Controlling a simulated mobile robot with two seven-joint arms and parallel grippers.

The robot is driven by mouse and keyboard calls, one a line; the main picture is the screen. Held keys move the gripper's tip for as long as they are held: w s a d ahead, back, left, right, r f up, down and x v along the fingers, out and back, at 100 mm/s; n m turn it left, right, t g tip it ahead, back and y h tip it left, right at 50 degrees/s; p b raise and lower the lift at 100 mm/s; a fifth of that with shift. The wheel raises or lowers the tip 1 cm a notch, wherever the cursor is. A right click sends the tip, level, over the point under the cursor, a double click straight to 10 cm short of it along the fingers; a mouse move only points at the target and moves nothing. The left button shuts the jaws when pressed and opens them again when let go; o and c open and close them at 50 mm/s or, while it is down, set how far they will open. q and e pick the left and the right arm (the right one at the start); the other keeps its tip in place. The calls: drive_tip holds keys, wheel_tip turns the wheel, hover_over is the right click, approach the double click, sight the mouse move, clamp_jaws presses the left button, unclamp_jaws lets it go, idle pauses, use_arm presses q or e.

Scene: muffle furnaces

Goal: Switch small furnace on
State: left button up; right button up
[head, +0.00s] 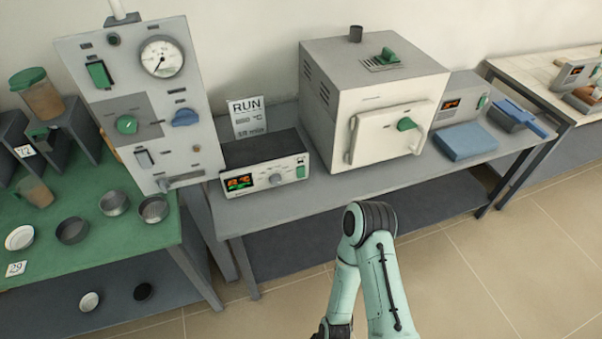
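A box furnace (336,91) with a pale front stands on the grey bench. I cannot tell the switch positions. One of my arms bends up at the bottom centre; neither gripper shows.
A tall grey panel (181,141) with a gauge (161,57) stands left of the control box. A sign (247,117) reads RUN. A blue block (464,140) lies on the bench's right. Several dishes stand on the green table (95,222). The floor (460,270) in front is clear.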

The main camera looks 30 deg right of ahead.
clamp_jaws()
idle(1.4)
